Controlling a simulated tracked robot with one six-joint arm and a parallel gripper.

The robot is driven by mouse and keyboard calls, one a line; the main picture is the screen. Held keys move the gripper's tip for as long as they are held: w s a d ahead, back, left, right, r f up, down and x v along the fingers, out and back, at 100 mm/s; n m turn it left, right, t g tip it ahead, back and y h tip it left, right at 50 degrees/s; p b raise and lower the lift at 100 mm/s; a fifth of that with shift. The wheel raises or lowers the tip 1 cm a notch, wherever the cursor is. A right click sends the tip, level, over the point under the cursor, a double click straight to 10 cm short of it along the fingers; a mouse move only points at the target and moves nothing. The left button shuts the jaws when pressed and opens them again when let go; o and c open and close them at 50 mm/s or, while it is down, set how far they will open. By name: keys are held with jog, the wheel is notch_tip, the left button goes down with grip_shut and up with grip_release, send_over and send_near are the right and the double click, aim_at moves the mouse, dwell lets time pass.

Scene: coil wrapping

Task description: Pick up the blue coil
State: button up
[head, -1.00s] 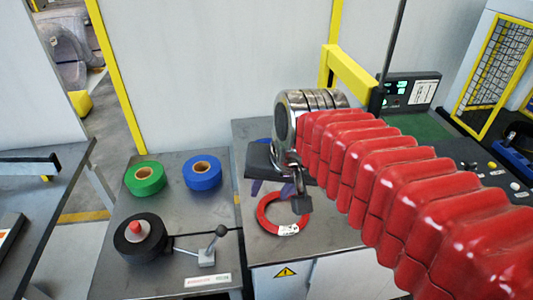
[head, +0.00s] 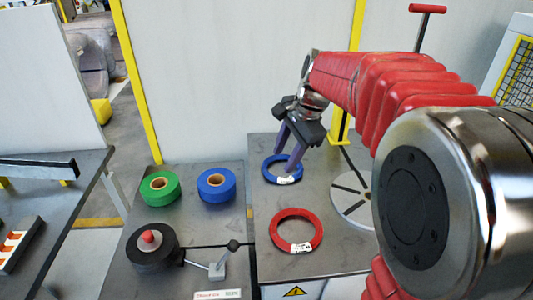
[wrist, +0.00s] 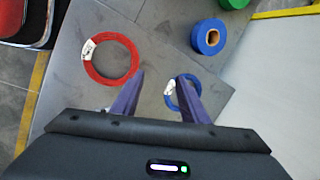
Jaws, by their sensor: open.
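The blue coil (head: 270,177) is a flat ring with a white label, lying on the grey table in the head view. It also shows in the wrist view (wrist: 171,102), partly hidden by the right finger. My gripper (head: 286,160) is open, with its two purple fingers pointing down just above the blue coil. In the wrist view the fingertips of my gripper (wrist: 160,78) are apart with nothing between them. One finger overlaps the coil in that view, and I cannot tell whether it touches.
A red coil (head: 272,240) lies nearer on the same table. A round slotted plate (head: 352,207) sits to the right. A blue tape roll (head: 217,185), a green tape roll (head: 160,188) and a black roll (head: 152,257) stand on the left table. A wall is behind.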

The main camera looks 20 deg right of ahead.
jog(key=w+d+f+m+y, duration=0.1)
jog(key=w+d+f+m, duration=0.7)
jog(key=w, duration=0.3)
jog(key=shift+w+d+m+g+y, duration=0.25)
jog(key=shift+d+m+g+y, duration=0.05)
jog(key=shift+d+m, duration=0.2)
jog(key=shift+f, duration=0.1)
send_over(281, 178)
jog(key=d, duration=0.2)
jog(key=shift+s+a+f, duration=0.1)
jog(key=shift+s+f, duration=0.05)
jog(key=shift+f, duration=1.15)
jog(key=shift+s+f, duration=0.15)
jog(key=shift+f, duration=1.2)
jog(key=shift+s+a+f, duration=0.1)
jog(key=shift+s+f, duration=0.05)
jog(key=shift+f, duration=1.15)
jog(key=shift+x, duration=2.6)
